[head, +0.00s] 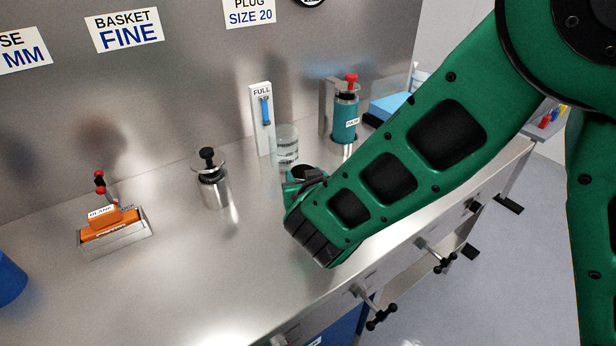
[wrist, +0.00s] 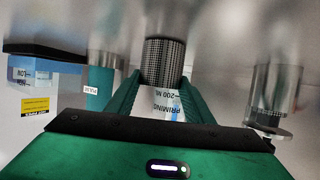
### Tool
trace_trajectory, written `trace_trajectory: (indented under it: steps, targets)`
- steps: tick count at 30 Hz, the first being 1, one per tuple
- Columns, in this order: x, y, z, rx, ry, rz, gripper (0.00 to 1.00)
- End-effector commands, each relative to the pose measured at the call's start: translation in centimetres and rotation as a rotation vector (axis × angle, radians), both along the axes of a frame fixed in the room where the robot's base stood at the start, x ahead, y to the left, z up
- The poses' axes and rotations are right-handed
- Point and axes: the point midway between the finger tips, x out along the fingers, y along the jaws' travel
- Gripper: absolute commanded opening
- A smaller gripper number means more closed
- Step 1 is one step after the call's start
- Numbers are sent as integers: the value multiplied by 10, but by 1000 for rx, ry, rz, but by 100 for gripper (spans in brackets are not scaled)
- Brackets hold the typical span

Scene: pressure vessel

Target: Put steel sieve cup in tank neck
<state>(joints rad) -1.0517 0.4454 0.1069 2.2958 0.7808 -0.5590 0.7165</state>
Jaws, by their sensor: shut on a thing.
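The steel sieve cup (wrist: 163,62) is a dark mesh cylinder between the green fingers of my gripper (wrist: 160,84) in the wrist view. My gripper is shut on it. In the head view my green forearm hides most of the gripper (head: 303,180) and the cup is not clear. A small steel vessel (head: 213,188) with a black knob on top stands left of my gripper. A teal cylinder (head: 345,120) with a red knob stands behind it. I cannot tell which of these is the tank, and no open neck is clearly visible.
A clear jar (head: 285,145) and a FULL gauge post (head: 261,118) stand behind my gripper. An orange block (head: 110,226) sits in a metal holder at left. A blue object (head: 8,280) is at the left edge. The front left of the steel bench (head: 175,290) is clear.

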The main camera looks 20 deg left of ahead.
Motion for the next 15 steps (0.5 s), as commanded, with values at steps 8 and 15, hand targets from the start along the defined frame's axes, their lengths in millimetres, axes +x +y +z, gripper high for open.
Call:
trace_trajectory:
  steps: [8, 15]
  targets:
    - [0, 0, -1, 2, -1, 0, 24]
    - [0, 0, -3, 3, -1, -1, 66]
